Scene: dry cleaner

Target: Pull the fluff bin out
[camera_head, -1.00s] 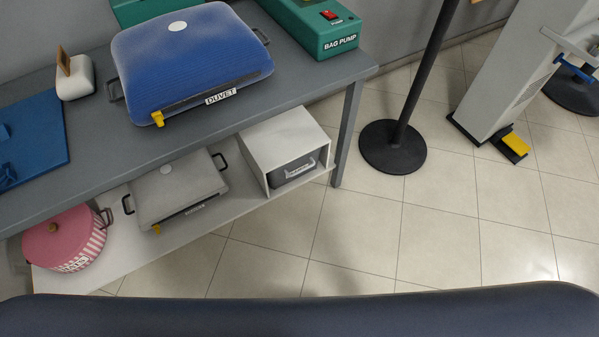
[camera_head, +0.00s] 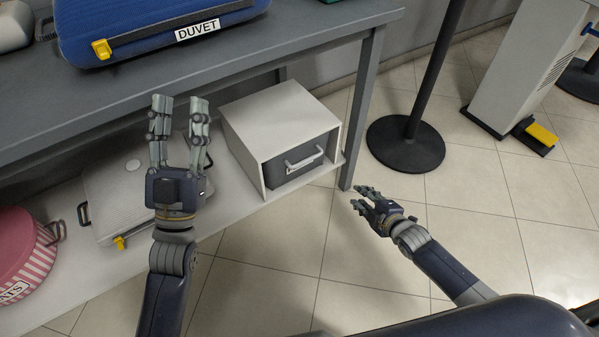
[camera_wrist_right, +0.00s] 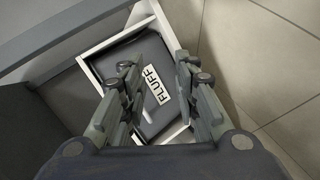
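The fluff bin (camera_head: 292,164) is a dark grey drawer with a pale handle (camera_head: 304,160). It sits inside a white open-fronted box (camera_head: 272,118) on the lower shelf. In the right wrist view the bin (camera_wrist_right: 118,61) shows a white FLUFF label (camera_wrist_right: 157,86) between my fingers. My left gripper (camera_head: 178,108) is open and empty, left of the white box. My right gripper (camera_head: 361,196) is open, right of and in front of the box, apart from the handle. It also shows open in the right wrist view (camera_wrist_right: 155,65).
A table leg (camera_head: 362,110) stands just right of the box. A black round post base (camera_head: 405,144) is further right. A grey case (camera_head: 115,185) and a pink striped bin (camera_head: 22,250) share the lower shelf (camera_head: 225,205). The tiled floor in front is clear.

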